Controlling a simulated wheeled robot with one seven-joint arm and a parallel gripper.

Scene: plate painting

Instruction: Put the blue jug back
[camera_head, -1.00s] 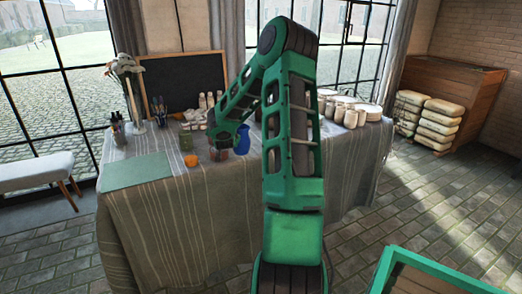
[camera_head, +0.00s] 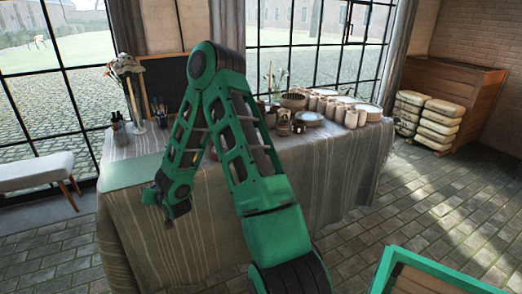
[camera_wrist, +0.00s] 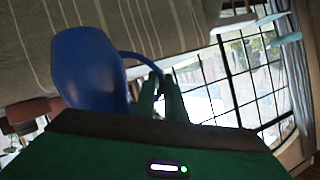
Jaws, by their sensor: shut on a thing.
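The blue jug (camera_wrist: 88,68) fills the left of the wrist view, with its curved handle reaching right to my fingers. My gripper (camera_wrist: 160,92) is shut on the handle, and the jug's body is beside the fingers. The picture is strongly tilted, so I cannot tell how upright the jug is. In the head view my gripper (camera_head: 168,212) is low in front of the table's left part. The jug does not show there; my arm hides it.
The cloth-covered table (camera_head: 310,185) carries a green mat (camera_head: 122,173) at its left end and several cups and bowls at its right. A blackboard (camera_head: 162,85) stands at the back. A bench (camera_head: 35,170) is at the left.

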